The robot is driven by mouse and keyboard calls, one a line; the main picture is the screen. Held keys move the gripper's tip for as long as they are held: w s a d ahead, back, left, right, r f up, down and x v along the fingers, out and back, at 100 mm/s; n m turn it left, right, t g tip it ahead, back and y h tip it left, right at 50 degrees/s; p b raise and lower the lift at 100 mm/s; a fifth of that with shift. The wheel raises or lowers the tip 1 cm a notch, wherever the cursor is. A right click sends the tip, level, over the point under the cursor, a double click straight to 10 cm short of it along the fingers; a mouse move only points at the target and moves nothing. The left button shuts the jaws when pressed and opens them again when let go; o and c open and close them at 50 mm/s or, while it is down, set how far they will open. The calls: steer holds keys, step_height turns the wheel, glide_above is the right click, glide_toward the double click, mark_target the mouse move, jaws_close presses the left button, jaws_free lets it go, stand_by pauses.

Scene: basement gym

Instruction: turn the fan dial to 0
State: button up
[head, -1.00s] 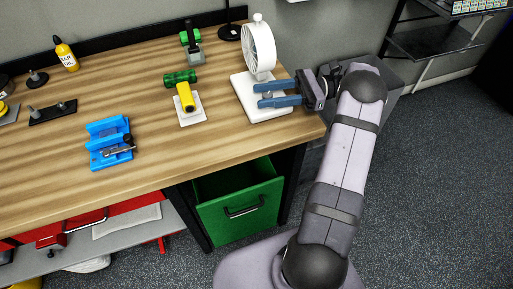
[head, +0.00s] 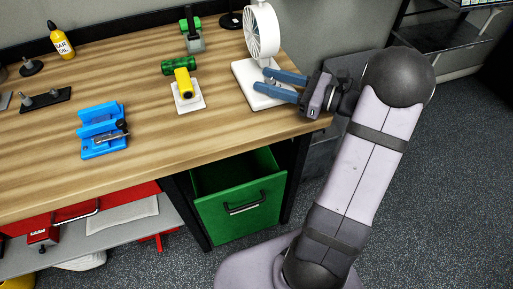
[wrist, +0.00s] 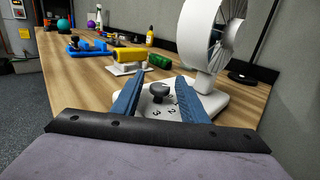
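The white fan (head: 262,32) stands on a white base (head: 246,82) near the table's right edge. In the wrist view, the fan (wrist: 203,45) is at the upper right, and its base shows printed digits, a 3 and a 2 among them. The dial (wrist: 159,91) is a dark grey round knob on that base. My gripper (wrist: 160,80) is open, its blue fingers either side of the knob, with a visible gap on both sides. In the head view my gripper (head: 261,80) reaches over the base from the right. The dial's pointer cannot be made out.
An open green drawer (head: 240,210) hangs below the table. A wall is close behind the fan.

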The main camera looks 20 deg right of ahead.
steer(key=v, duration=0.7)
steer(key=shift+s+d, duration=0.1)
steer(key=s+a+r+n+g+p, duration=0.2)
steer(key=a+r+n+g+p, duration=0.15)
steer(key=a, duration=0.35)
steer(key=s+a+r+n+g+p, duration=0.1)
steer(key=a+r+n+g+p, duration=0.15)
steer(key=a+p, duration=0.35)
steer(key=s+a+n+g+h+p, duration=0.2)
steer(key=s+n+g+h+p, duration=0.2)
steer(key=s+n+p, duration=0.2)
steer(key=s+a+n+g+h+p, duration=0.2)
steer(key=s+n+g+h+p, duration=0.2)
steer(key=s+n, duration=0.4)
steer(key=shift+s+a+r+h+p, duration=0.25)
steer(key=shift+h+p, duration=0.45)
steer(key=shift+p, duration=0.6)
steer(key=shift+f+g, duration=0.15)
steer(key=shift+g, duration=0.15)
